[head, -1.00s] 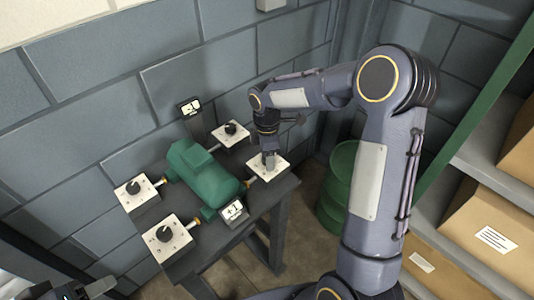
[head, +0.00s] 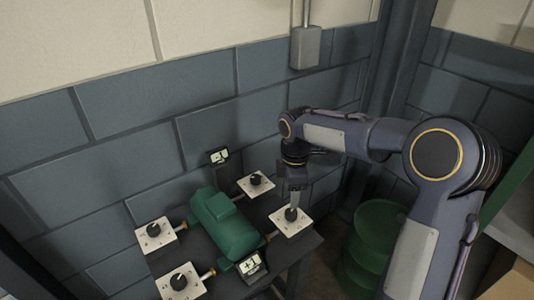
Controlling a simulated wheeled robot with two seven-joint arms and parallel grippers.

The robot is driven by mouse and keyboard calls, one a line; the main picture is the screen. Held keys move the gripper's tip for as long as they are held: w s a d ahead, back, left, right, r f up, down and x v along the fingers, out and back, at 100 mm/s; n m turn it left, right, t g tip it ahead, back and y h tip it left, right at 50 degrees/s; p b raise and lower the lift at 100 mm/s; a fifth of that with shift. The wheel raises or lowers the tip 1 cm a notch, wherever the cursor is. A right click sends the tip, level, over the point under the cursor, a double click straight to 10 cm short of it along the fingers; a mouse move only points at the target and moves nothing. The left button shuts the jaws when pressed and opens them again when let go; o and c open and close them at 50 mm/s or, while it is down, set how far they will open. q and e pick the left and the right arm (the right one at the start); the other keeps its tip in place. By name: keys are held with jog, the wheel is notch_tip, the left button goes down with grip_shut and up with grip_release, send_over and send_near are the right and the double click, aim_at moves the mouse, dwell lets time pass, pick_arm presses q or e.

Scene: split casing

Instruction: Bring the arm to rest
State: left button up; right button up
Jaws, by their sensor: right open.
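A green casing (head: 225,222) lies on a dark table, with white plates around it, each bearing a black knob. The plates sit at the left (head: 155,235), front left (head: 181,282), back (head: 256,184) and right (head: 290,222). My right gripper (head: 299,207) points down just above the right plate, close by its black knob (head: 291,214). It is open, and I see nothing held in it. Whether a finger touches the knob I cannot tell. My left gripper is out of view.
Two small displays stand by the casing, one at the front (head: 251,265) and one behind (head: 218,156). A green drum (head: 374,243) stands right of the table (head: 302,249). A block wall is close behind, with a grey box (head: 305,47) on it. Shelving with boxes is at right.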

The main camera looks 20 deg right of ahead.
jog(key=s+d+r+m+t+y, duration=0.1)
jog(key=s+r+m, duration=0.25)
jog(key=s, duration=0.35)
jog(key=s+r+m+t+y, duration=0.1)
jog(key=s+r+m, duration=0.2)
jog(key=s+m, duration=0.3)
jog(key=s+a+f+m+t+y, duration=0.1)
jog(key=s+m, duration=0.3)
jog(key=s, duration=0.2)
jog(key=s+a+f+m+t, duration=0.1)
jog(key=s+a+m+t, duration=0.1)
jog(key=s, duration=0.5)
jog(key=shift+a+f+m+t+y, duration=0.3)
jog(key=shift+m+y, duration=0.1)
jog(key=shift+m, duration=0.45)
